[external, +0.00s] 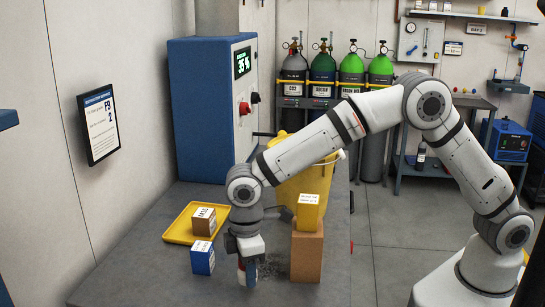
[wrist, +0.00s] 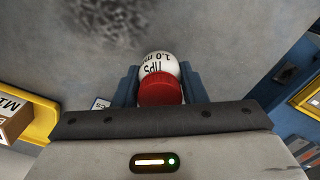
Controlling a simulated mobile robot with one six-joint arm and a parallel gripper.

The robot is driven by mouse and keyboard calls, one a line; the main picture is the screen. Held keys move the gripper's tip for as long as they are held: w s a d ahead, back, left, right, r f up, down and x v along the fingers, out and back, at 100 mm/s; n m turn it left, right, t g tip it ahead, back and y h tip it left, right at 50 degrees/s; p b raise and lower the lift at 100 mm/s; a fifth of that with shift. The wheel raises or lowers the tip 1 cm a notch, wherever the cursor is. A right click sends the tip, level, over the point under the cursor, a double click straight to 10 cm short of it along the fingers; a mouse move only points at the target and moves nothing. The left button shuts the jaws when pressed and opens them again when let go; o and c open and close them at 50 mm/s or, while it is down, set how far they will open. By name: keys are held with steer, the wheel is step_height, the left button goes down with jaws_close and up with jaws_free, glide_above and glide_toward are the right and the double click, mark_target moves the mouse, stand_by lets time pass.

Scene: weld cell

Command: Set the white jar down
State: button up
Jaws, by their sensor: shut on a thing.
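The white jar (wrist: 158,64) has a red lid and dark lettering ending in "1.0 m". It sits between the two blue fingers of my gripper (wrist: 159,82) in the wrist view, with the lid toward the camera. My gripper (external: 246,270) points down over the grey bench top (external: 150,270) in the external view, low at the front. It is shut on the jar. The jar is mostly hidden by the fingers there, and I cannot tell whether its bottom touches the bench.
Left of my gripper stand a blue box (external: 202,262) and a yellow tray (external: 176,234) holding a brown box (external: 204,222). To the right, a brown block (external: 307,260) carries a yellow box (external: 308,216). A yellow bucket (external: 287,190) stands behind. The bench's front left is clear.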

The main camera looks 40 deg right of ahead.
steer(key=shift+f, duration=0.95)
steer(key=shift+f, duration=0.1)
steer(key=o, duration=1)
step_height(320, 180, up, 12)
steer(key=shift+r+b, duration=0.1)
steer(key=shift+b, duration=0.35)
